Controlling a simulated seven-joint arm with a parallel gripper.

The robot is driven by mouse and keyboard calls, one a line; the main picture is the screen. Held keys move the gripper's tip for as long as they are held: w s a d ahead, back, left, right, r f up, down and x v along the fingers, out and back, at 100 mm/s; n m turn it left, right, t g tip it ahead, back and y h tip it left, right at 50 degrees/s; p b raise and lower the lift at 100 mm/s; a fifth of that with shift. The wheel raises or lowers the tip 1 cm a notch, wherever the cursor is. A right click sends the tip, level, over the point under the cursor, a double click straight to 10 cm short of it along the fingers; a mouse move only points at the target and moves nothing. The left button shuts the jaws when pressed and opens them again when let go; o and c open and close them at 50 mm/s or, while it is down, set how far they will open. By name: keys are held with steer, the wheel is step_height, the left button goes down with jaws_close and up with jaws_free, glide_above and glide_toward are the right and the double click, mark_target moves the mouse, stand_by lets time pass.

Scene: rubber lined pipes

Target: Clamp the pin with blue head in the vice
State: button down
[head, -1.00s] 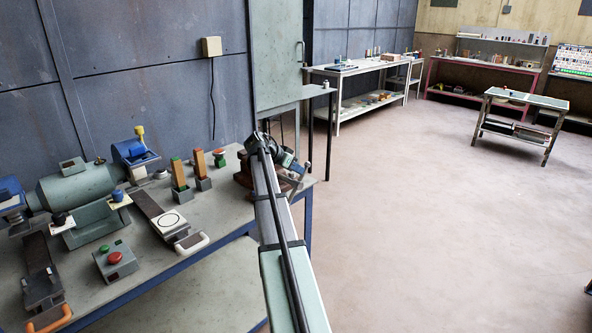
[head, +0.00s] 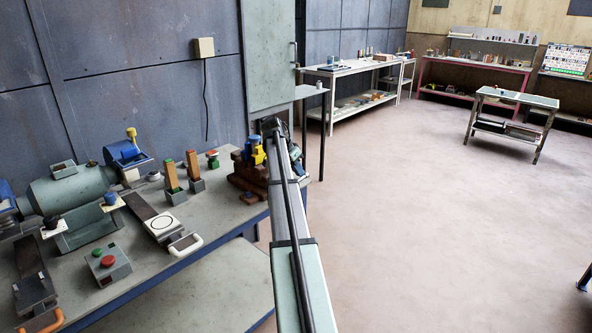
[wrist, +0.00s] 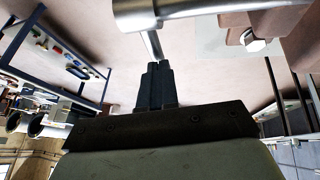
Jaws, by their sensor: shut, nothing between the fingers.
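The brownish-red vice (head: 246,174) stands at the right end of the near workbench, partly hidden by my arm. A blue and yellow piece (head: 257,153) shows at its top; I cannot tell whether its blue part is the pin's head. In the wrist view my gripper (wrist: 157,68) is shut and empty. A shiny metal bar (wrist: 190,13) with a thin rod lies just beyond the fingertips, and a reddish part with a bolt (wrist: 253,41) is to its right. I cannot tell whether the fingers touch the bar. My arm hides the gripper in the head view.
The bench (head: 215,225) also holds a grinder (head: 75,192), a control box (head: 107,264) with red and green buttons, and two upright brown pieces in grey holders (head: 172,184). A tall cabinet (head: 268,55) stands behind the vice. Open floor lies to the right.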

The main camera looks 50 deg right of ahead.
steer(key=shift+x, duration=1.1)
steer(key=shift+w+d+f, duration=0.1)
steer(key=shift+d+f, duration=0.2)
steer(key=shift+f, duration=0.35)
steer(key=shift+f, duration=0.15)
